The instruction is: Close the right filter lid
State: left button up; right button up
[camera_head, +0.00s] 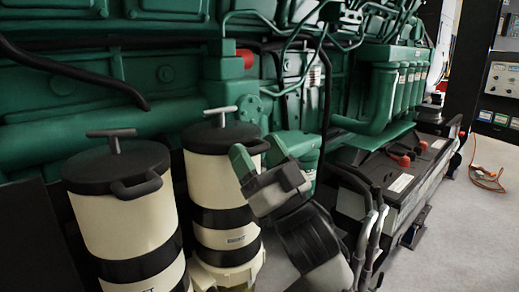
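Two cream filter canisters with black bands stand side by side. The right filter (222,187) has a black lid (208,140) on its top, with a pale T-handle (220,112) standing up and a loop handle at its right edge. The lid looks down on the canister; I cannot tell if it is fully seated. My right gripper (257,158), with green fingertips, is at the lid's right edge by the loop handle. Its fingers are apart; the frame does not show whether they touch the handle. The gripper covers part of the canister's right side. My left gripper is not in view.
The left filter (122,228), with its own black lid (112,167), stands close by on the left. The green engine (170,80) fills the space behind. Batteries (400,170) and cables lie to the right, with open grey floor (455,235) beyond.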

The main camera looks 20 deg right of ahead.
jog(key=shift+o, duration=0.9)
jog(key=shift+f, duration=0.15)
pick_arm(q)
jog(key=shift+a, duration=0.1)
pick_arm(e)
jog(key=shift+a, duration=0.15)
jog(key=shift+r, duration=0.2)
jog(key=shift+f, duration=0.1)
jog(key=shift+s+f, duration=0.2)
jog(key=shift+f, duration=0.1)
pick_arm(q)
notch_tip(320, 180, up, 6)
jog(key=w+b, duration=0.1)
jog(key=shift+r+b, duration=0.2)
jog(key=shift+b, duration=0.2)
pick_arm(e)
jog(key=v, duration=1)
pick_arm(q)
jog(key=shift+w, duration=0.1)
pick_arm(e)
jog(key=shift+s, duration=0.1)
